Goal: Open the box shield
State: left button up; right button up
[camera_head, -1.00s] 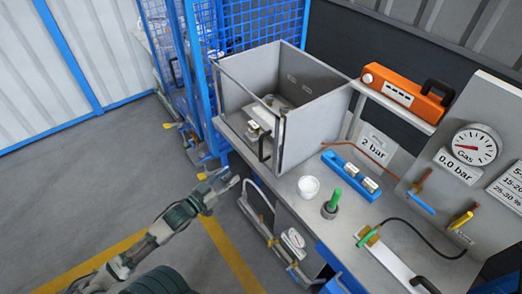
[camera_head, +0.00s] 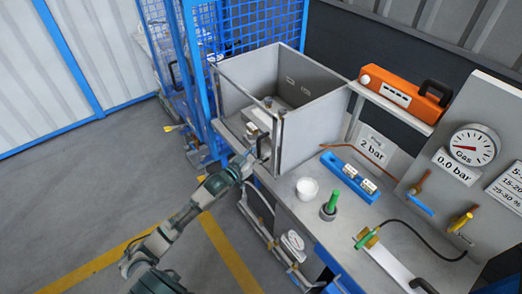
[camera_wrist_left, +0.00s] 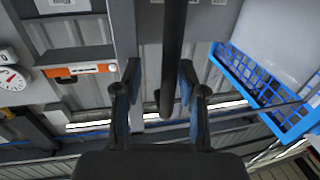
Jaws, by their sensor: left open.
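The grey box (camera_head: 318,125) stands on the bench with its top open. Its front shield looks like a clear pane in a thin metal frame (camera_head: 279,145), and it appears closed across the box front. A black handle (camera_head: 264,147) is upright near the shield's right edge. My left gripper (camera_head: 250,158) is at the handle, with its fingertips partly hard to make out. In the left wrist view, the dark handle bar (camera_wrist_left: 172,60) stands between my two open fingers (camera_wrist_left: 159,80), with a gap on each side. My right gripper is out of view.
A blue post (camera_head: 195,80) and mesh cage stand left of the box. A white cup (camera_head: 307,189), a green-topped item (camera_head: 329,206) and a blue block (camera_head: 350,176) sit on the bench to the right. Open floor lies left.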

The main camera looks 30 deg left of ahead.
pick_arm(q)
jog(key=shift+w, duration=0.3)
jog(key=shift+w+a, duration=0.1)
jog(key=shift+a+f, duration=0.2)
jog(key=shift+a, duration=0.4)
jog(key=shift+c, duration=0.2)
jog(key=c, duration=0.4)
jog(key=shift+d, duration=0.15)
grip_shut()
jog(key=shift+d+r, duration=0.25)
jog(key=shift+d, duration=0.05)
jog(key=shift+a, duration=0.1)
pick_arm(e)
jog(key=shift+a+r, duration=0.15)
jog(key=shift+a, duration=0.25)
